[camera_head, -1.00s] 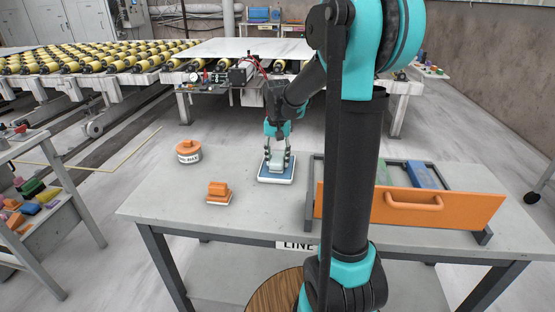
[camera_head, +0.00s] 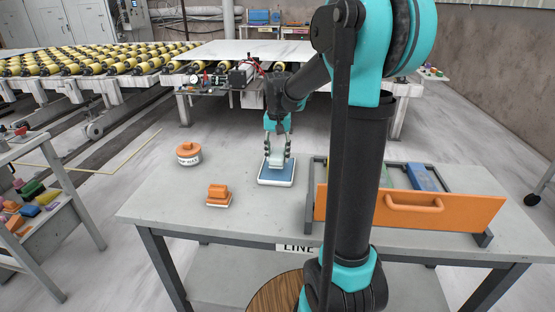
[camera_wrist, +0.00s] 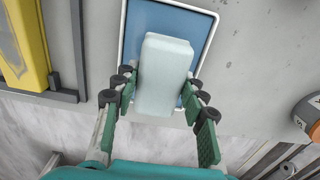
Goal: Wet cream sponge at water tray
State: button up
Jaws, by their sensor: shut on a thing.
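The cream sponge (camera_wrist: 163,75) is a pale, slightly greenish block in the wrist view. My gripper (camera_wrist: 160,88) is shut on it, with dark fingertips against its two long sides. In the head view my gripper (camera_head: 278,152) holds the sponge (camera_head: 277,161) upright over the water tray, seemingly a little above it. The water tray (camera_head: 275,183) is a shallow white-rimmed tray with a blue inside, on the grey table. It also shows behind the sponge in the wrist view (camera_wrist: 148,20). The sponge hides part of the tray.
An orange-handled block (camera_head: 218,195) and an orange-lidded tub (camera_head: 188,154) stand left of the tray. On the right is a dark-framed drawer with an orange front (camera_head: 405,208), holding a blue item (camera_head: 421,177). The table between them is mostly clear.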

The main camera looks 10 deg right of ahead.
aim_at(277, 153)
jog(key=shift+r, duration=2)
